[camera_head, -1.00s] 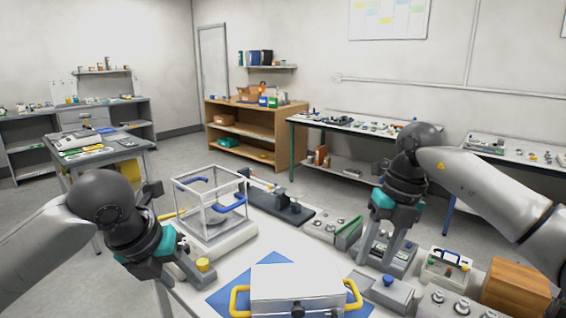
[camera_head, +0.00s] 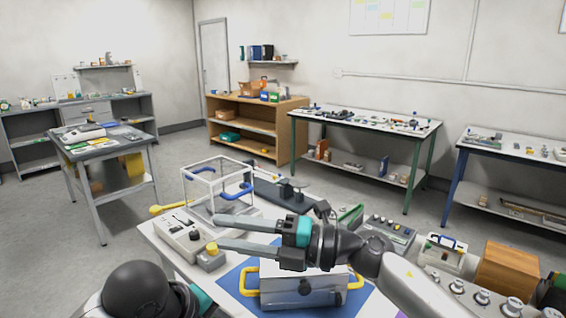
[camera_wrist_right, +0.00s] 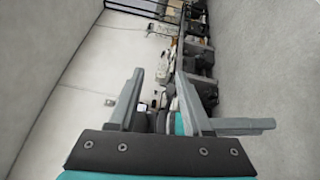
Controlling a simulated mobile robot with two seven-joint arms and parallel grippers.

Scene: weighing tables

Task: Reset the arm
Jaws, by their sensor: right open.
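My right gripper (camera_head: 248,234) reaches in from the right in the head view and points left. My left arm (camera_head: 140,290) shows at the bottom left of the head view as a dark rounded joint with a bit of teal. The left fingers are out of the frame.
The silver case (camera_head: 285,292) with yellow handles lies on a blue mat (camera_head: 232,283). A clear-walled weighing box (camera_head: 217,190) stands behind it. A wooden block (camera_head: 507,268) and boxes with knobs (camera_head: 490,299) are at right. Open floor (camera_head: 350,190) lies beyond the table.

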